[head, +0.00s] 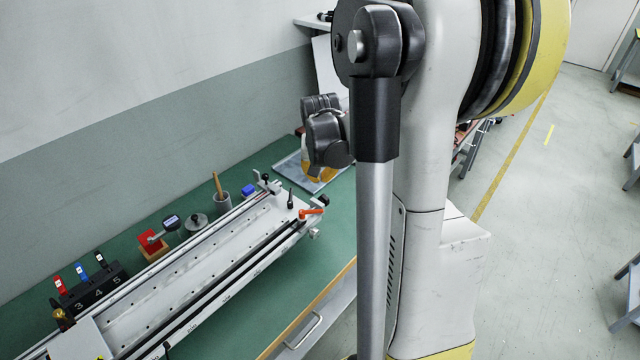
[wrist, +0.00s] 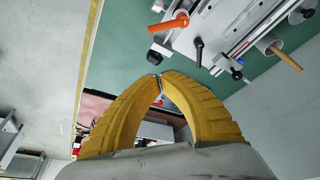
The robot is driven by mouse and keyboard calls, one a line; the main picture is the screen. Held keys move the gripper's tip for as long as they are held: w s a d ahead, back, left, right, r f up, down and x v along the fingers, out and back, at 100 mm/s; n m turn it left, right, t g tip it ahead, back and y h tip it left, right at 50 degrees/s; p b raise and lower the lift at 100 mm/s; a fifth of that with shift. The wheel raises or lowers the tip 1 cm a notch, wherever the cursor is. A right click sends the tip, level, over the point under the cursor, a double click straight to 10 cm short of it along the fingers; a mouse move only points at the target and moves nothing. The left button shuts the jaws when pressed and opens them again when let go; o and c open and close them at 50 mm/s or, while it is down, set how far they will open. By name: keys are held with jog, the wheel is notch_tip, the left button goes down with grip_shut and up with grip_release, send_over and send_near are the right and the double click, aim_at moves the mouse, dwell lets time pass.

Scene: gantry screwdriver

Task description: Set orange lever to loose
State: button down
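The orange lever (head: 311,213) sits at the right end of a long pale gantry plate (head: 190,290) on the green bench. In the wrist view the orange lever (wrist: 168,23) is near the top, beside a black upright handle (wrist: 199,50). My gripper (wrist: 159,76) has yellow ribbed fingers whose tips meet, with nothing seen between them. It is apart from the lever. In the head view my gripper (head: 318,168) is above and behind the lever, over a grey tray, partly hidden by my arm.
The grey tray (head: 291,167) lies behind the gantry. Green bench (head: 315,270) is bare in front.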

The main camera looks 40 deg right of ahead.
aim_at(320, 206)
jog(key=b+x, duration=0.3)
jog(key=x, duration=0.5)
jog(key=shift+s+a+f+b, duration=0.15)
jog(key=shift+s+a+b, duration=0.15)
jog(key=shift+s+a, duration=0.3)
jog(key=shift+s+a+f+b, duration=0.15)
jog(key=shift+s+a+b, duration=0.1)
jog(key=shift+s+a, duration=0.25)
jog(key=shift+s+a+f, duration=0.1)
jog(key=shift+s+a, duration=0.1)
jog(key=shift+a, duration=0.1)
